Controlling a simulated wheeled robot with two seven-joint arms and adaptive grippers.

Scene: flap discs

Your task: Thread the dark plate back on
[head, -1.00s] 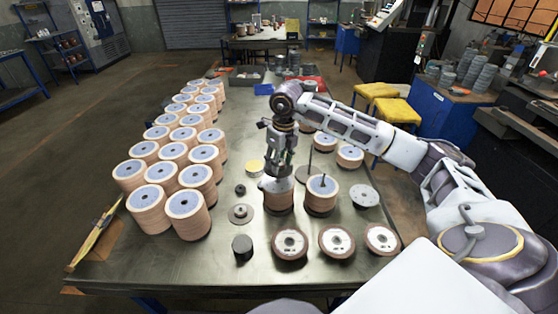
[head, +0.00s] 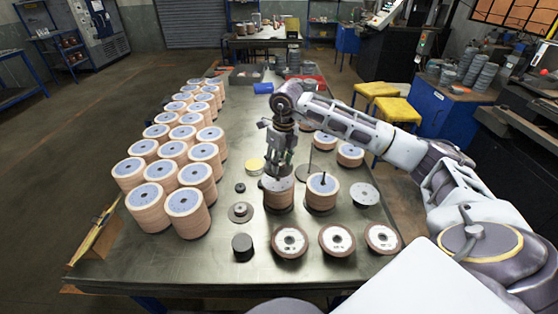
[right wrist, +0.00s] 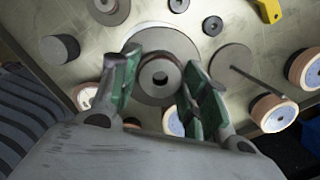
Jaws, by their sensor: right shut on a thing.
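My right gripper (head: 278,174) points down over a short tan disc stack (head: 279,199) right of the table's middle. A dark round plate (head: 272,184) lies at the top of this stack, under the fingertips. In the right wrist view the green-padded fingers (right wrist: 160,88) stand either side of the plate's raised round hub (right wrist: 160,76), shut on it. The plate's grey face (right wrist: 160,42) spreads out beyond the fingers. I cannot tell whether the plate touches the stack. An upright rod on a round base (right wrist: 231,62) stands beside it. My left gripper is not in view.
Another stack with a rod through it (head: 322,190) stands close on the right. Three flap discs (head: 337,241) lie along the front. Many tall stacks (head: 186,205) fill the left side. A dark cylinder (head: 242,247) and a small flanged part (head: 240,212) lie between.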

